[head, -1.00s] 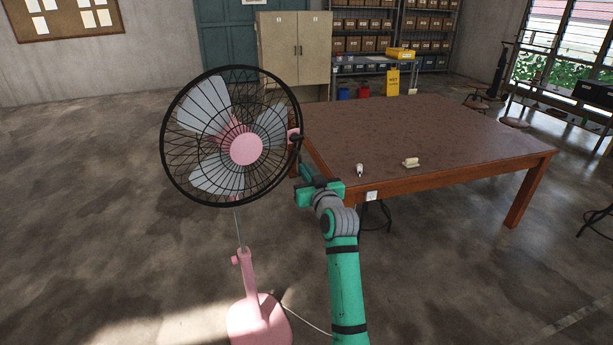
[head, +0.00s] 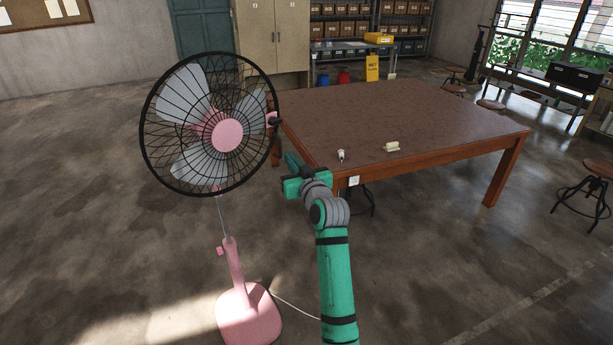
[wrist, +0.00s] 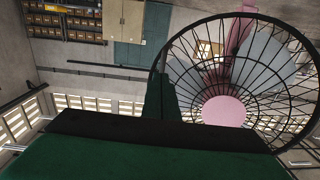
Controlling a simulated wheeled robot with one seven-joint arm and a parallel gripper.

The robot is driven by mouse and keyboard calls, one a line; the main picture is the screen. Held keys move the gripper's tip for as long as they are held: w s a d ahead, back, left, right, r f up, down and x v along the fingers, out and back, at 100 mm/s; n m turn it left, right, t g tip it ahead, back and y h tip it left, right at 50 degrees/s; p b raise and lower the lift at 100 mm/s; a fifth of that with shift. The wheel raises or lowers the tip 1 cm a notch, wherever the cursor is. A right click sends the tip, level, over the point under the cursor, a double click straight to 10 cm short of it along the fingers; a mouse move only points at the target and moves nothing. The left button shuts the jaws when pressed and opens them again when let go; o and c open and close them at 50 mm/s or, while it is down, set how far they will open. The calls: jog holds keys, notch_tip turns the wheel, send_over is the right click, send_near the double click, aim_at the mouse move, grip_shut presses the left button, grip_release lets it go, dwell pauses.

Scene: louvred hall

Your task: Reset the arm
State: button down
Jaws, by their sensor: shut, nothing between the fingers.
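My green arm reaches up from the bottom of the head view. My gripper (head: 293,162) is at its end, between the pink fan (head: 227,134) and the near left corner of the brown table (head: 420,118). It is shut, with nothing seen in it. In the wrist view my gripper's dark green body fills the bottom, and a finger (wrist: 160,97) shows in front of the fan's wire cage (wrist: 222,110). I cannot tell whether the finger touches the cage. The wrist picture looks upside down.
A light bulb (head: 341,155) and a small cream object (head: 392,146) are on the table. Stools (head: 588,190) stand at right. The fan's cord (head: 297,304) runs across the floor. Open floor lies at left.

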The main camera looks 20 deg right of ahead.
jog(key=s+d, duration=0.1)
jog(key=s, duration=0.6)
jog(key=s+a+f+m+h, duration=0.1)
jog(key=s+a+f, duration=0.3)
jog(key=s+f, duration=0.4)
jog(key=s+a+f+m+g+h, duration=0.1)
jog(key=s+a+f+m, duration=0.1)
jog(key=s+a+f, duration=0.6)
jog(key=s+a+f+m+h, duration=0.1)
jog(key=s+f, duration=0.5)
jog(key=f, duration=0.6)
jog(key=s+a+f+g, duration=0.1)
jog(key=s+a+f, duration=0.1)
jog(key=s, duration=0.7)
jog(key=s+a+f, duration=0.2)
jog(key=s, duration=0.6)
jog(key=s+a+r+n, duration=0.1)
jog(key=s+r, duration=0.1)
jog(key=s, duration=0.7)
jog(key=s+a+r+n+y, duration=0.1)
jog(key=s+r, duration=0.2)
jog(key=s, duration=0.6)
jog(key=shift+s+n, duration=0.15)
jog(key=shift+n, duration=0.25)
